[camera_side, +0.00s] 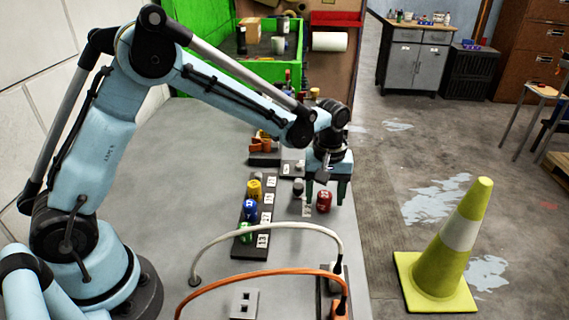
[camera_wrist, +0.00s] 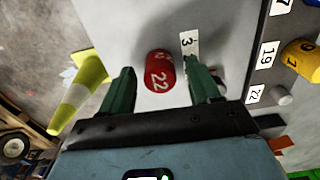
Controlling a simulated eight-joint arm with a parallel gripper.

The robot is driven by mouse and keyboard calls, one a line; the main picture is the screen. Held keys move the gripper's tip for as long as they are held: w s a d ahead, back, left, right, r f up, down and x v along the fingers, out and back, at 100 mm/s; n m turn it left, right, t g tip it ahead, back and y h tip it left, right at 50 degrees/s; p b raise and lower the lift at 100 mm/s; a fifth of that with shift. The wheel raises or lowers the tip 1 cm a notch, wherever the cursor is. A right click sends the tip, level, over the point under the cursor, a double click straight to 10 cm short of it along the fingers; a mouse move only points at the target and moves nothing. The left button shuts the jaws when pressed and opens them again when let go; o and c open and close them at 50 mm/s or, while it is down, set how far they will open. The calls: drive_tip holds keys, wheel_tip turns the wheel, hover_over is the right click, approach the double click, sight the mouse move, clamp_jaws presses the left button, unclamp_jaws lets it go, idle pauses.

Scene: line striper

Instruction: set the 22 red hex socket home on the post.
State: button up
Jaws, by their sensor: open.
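The red hex socket marked 22 (camera_wrist: 159,70) stands on the grey table; it also shows in the side view (camera_side: 323,201). My gripper (camera_wrist: 160,80) is open, with its green fingers down on either side of the socket and gaps between them and it. In the side view my gripper (camera_side: 327,188) is low over the table at the socket. The grey post (camera_wrist: 281,95) beside the 22 label (camera_wrist: 255,94) is bare, on the dark rail to the right in the wrist view. I cannot make that post out clearly in the side view.
The rail (camera_side: 251,254) carries yellow (camera_side: 254,189), blue (camera_side: 250,210) and green (camera_side: 246,232) sockets. A grey cylinder (camera_side: 298,187) and a white numbered strip (camera_wrist: 188,44) are close to my gripper. White (camera_side: 270,226) and orange (camera_side: 262,272) cables arch across the front. A cone (camera_side: 461,237) stands on the floor.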

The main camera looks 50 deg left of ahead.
drive_tip(key=c, duration=1)
drive_tip(key=shift+r, duration=0.7)
drive_tip(key=shift+r, duration=1.8)
